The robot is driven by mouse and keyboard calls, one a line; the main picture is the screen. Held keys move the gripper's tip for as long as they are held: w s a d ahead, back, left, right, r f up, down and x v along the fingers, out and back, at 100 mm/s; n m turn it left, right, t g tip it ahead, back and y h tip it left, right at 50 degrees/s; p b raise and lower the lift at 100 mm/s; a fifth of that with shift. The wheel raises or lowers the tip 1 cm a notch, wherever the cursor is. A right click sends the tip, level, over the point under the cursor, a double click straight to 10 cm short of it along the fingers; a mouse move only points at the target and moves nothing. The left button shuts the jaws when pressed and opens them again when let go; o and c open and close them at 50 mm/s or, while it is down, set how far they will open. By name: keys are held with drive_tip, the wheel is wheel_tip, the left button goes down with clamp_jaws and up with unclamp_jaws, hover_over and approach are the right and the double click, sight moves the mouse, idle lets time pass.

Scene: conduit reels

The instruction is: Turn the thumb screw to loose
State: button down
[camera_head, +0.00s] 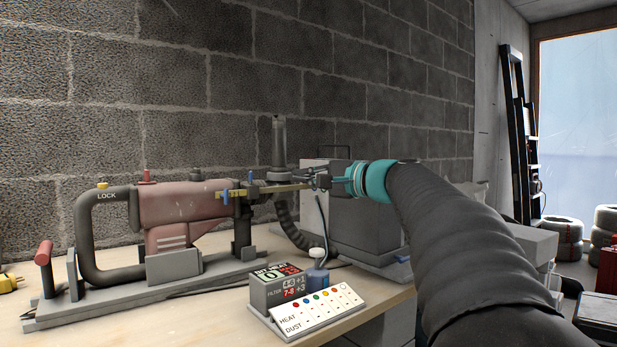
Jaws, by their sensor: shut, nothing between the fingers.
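A red power tool (180,212) with a black loop handle marked LOCK lies on a grey stand on the bench. A brass-coloured bar (262,190) runs right from its front end. Two small blue parts sit along this bar: a blue screw-like part (224,197) near the tool's nose and a thin upright blue part (250,177) further right. I cannot tell for sure which is the thumb screw. My gripper (318,180) is shut and empty by the bar's right end, to the right of both blue parts. Whether it touches the bar is unclear.
A grey dust hose and a clear upright cylinder (279,142) stand close behind the bar. A grey box (368,215) is under my forearm. A display box (281,288) and a white HEAT/DUST panel (316,312) stand at the bench (215,318) front.

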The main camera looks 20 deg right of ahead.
sight(251, 176)
drive_tip(key=w+a, duration=0.5)
drive_tip(key=a, duration=0.2)
drive_tip(key=shift+w+a, duration=0.2)
drive_tip(key=shift+w, duration=0.2)
